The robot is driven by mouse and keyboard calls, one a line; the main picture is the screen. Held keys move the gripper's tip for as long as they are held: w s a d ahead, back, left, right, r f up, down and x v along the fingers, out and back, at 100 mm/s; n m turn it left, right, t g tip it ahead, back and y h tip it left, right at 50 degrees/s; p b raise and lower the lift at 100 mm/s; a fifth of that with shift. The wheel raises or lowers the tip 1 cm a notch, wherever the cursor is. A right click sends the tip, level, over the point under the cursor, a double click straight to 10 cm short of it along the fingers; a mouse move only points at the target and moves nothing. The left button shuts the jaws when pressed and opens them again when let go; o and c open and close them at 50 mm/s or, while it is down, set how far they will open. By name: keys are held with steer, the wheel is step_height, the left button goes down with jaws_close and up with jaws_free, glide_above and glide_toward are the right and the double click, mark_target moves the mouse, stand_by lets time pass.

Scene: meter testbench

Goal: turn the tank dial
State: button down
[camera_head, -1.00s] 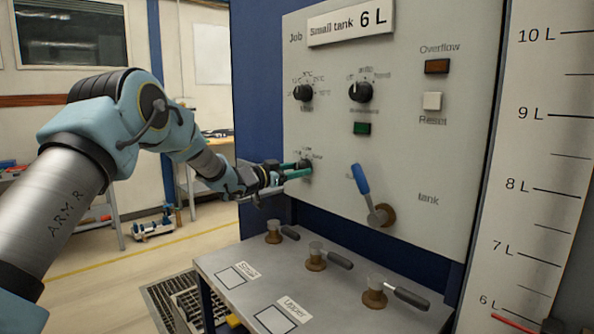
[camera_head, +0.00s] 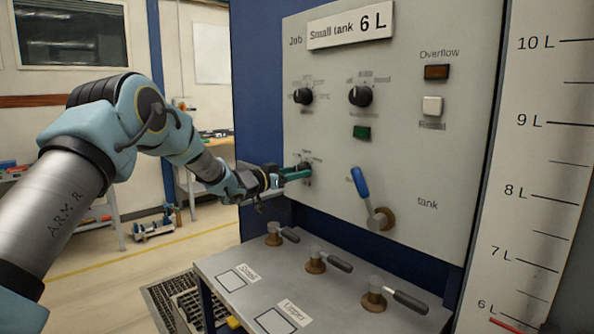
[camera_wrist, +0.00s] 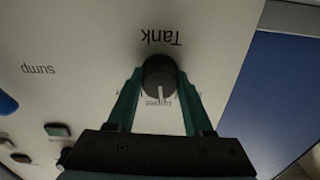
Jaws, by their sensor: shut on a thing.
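The tank dial (camera_wrist: 160,78) is a round black knob with a pale pointer line, under the word "Tank", which reads upside down in the wrist view. In that view the pointer aims down, slightly right, toward the small word "upper". My gripper (camera_wrist: 158,88) has its two green fingers on either side of the knob, shut on it. In the head view my gripper (camera_head: 303,172) reaches the panel at the lower left dial, and the fingers largely hide that dial.
A bench (camera_head: 225,262) with several valves stands below.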

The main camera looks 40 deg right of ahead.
steer(key=n+p, duration=0.3)
steer(key=n, duration=0.1)
steer(key=shift+r+n, duration=0.15)
steer(key=shift+n, duration=0.25)
steer(key=shift+n+p, duration=0.65)
steer(key=shift+n, duration=0.55)
steer(key=shift+c, duration=1.4)
jaws_free()
steer(key=a+b, duration=0.3)
steer(key=a, duration=0.8)
steer(key=shift+w+b, duration=0.25)
steer(key=shift+b, duration=0.15)
